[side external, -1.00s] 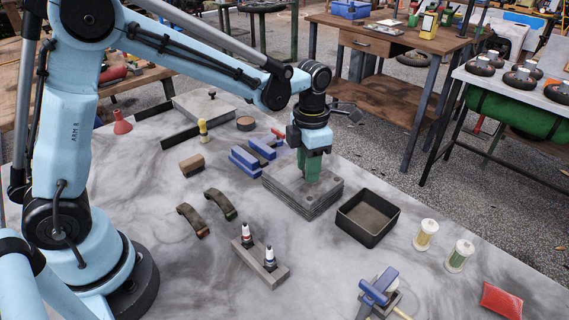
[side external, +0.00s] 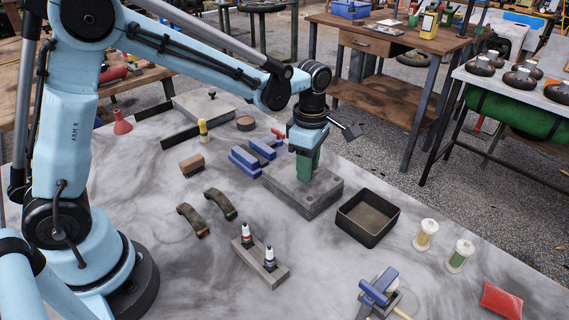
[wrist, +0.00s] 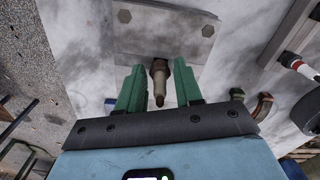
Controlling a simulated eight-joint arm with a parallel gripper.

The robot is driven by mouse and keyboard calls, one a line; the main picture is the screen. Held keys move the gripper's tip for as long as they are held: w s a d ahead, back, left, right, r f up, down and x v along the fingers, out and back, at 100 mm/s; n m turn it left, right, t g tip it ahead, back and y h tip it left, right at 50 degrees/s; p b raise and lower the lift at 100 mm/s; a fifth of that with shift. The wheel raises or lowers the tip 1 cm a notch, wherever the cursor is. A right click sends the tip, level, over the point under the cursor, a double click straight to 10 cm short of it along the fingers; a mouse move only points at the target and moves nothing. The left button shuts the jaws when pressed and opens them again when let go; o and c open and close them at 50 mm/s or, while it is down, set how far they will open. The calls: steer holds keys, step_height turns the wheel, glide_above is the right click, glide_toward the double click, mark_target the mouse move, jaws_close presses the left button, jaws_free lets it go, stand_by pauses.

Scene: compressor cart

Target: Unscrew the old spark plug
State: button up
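The old spark plug (wrist: 159,82), brownish and dull, stands in the grey finned block (side external: 320,204) with corner bolts. The block also shows in the wrist view (wrist: 190,45). My gripper (wrist: 159,88) has its green fingers on either side of the plug. In the wrist view a gap shows between the plug and each finger, so the gripper looks open. In the side view my gripper (side external: 306,172) points down over the block, and its fingers hide the plug. Two white-topped spark plugs (side external: 246,234) (side external: 269,259) stand in a grey holder (side external: 277,276).
An empty dark tray (side external: 371,238) sits right of the block. Blue blocks (side external: 245,161) lie close on its left, with curved brake shoes (side external: 193,220) nearer my base. Two spools (side external: 425,235) (side external: 459,256) and a red pouch (side external: 501,300) are at the right.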

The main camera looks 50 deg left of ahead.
steer(key=m, duration=1.3)
steer(key=shift+c, duration=0.4)
jaws_close()
steer(key=n, duration=0.4)
steer(key=shift+n, duration=0.4)
